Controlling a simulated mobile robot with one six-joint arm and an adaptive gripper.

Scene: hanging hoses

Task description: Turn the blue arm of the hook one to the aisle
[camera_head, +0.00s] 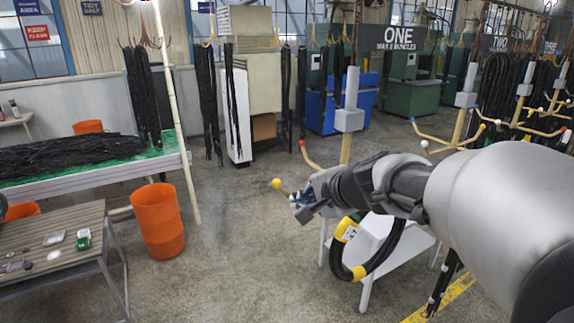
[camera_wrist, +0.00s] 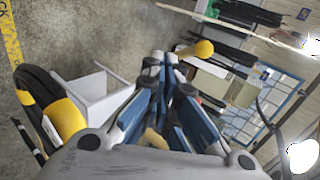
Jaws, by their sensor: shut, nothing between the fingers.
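Hook one's post (camera_head: 347,120) stands behind my gripper, beside the hanging sign ONE (camera_head: 391,38). A red-tipped arm (camera_head: 309,154) points up and left from it. A yellow ball tip (camera_head: 277,183) shows just left of my gripper (camera_head: 302,207); the wrist view also shows a yellow ball (camera_wrist: 203,48) just beyond the fingertips (camera_wrist: 161,62). My gripper is shut and empty, its blue-padded fingers together. I cannot make out a blue tip on hook one; my arm hides part of it. A black hose (camera_head: 385,250) with a yellow band (camera_head: 347,228) hangs below my wrist.
A white stand (camera_head: 385,245) is below my arm. At right are more hooks, one with a blue tip (camera_head: 412,120). At left are a hose-covered table (camera_head: 182,158), an orange bin (camera_head: 158,222) and a bench (camera_head: 60,268). The middle floor (camera_head: 235,250) is clear.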

